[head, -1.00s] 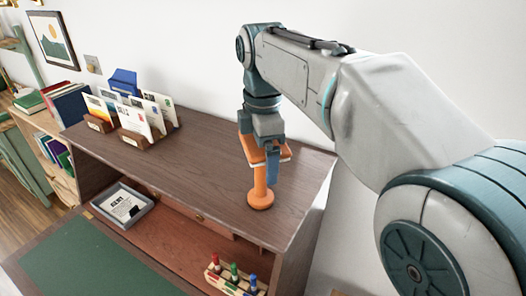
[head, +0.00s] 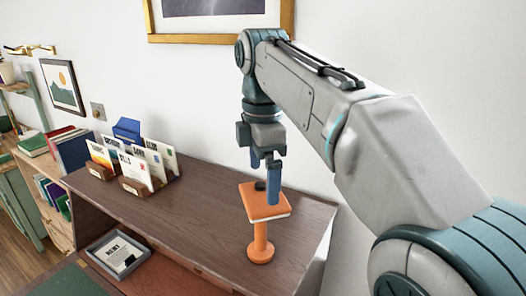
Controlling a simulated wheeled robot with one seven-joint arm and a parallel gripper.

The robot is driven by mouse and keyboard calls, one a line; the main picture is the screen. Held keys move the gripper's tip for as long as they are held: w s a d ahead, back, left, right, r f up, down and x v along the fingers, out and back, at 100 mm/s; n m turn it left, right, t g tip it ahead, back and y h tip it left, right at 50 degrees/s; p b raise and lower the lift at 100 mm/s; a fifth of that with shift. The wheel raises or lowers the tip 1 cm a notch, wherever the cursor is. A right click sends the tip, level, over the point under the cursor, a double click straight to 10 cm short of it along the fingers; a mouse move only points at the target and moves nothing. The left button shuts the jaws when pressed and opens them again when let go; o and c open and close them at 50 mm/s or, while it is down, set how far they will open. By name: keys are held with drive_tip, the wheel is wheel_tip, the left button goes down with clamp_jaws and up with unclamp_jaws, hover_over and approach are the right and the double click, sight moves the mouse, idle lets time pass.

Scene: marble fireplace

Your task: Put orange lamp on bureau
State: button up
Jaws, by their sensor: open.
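The orange lamp (head: 261,236) stands upright on the wooden top of the bureau (head: 205,204), near its right end. It has a round base, a short stem and a flat square head with a pale lower edge. My gripper (head: 265,175) is open with blue fingers pointing down. It is just above and behind the lamp's head, and one finger overlaps the head in the picture. I cannot tell whether that finger touches the lamp. Nothing is held between the fingers.
Letter holders with cards (head: 130,165) and a blue box (head: 127,130) stand on the bureau's left part. A grey tray (head: 118,255) lies in the bureau below. Books (head: 72,150) sit on a shelf at left. The wall is close behind; the middle of the top is clear.

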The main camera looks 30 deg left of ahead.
drive_tip(key=shift+r+p, duration=0.3)
drive_tip(key=shift+r, duration=1.55)
drive_tip(key=w+d+f+m+t+y, duration=0.1)
drive_tip(key=w+d+f+m, duration=0.15)
drive_tip(key=d+m, duration=0.65)
drive_tip(key=w+d+f+m, duration=0.2)
drive_tip(key=d+f+m, duration=0.2)
drive_tip(key=d, duration=1)
drive_tip(key=s+d+f+m+t, duration=0.1)
drive_tip(key=s+d+f+m, duration=0.4)
drive_tip(key=d+f+m, duration=0.2)
drive_tip(key=s+d+f+m+t+h, duration=0.1)
drive_tip(key=s+d+f+m, duration=0.5)
drive_tip(key=d, duration=0.3)
drive_tip(key=shift+d+f+m+t, duration=0.2)
drive_tip(key=shift+f+m+t, duration=0.25)
drive_tip(key=shift+f, duration=0.25)
drive_tip(key=shift+s, duration=0.1)
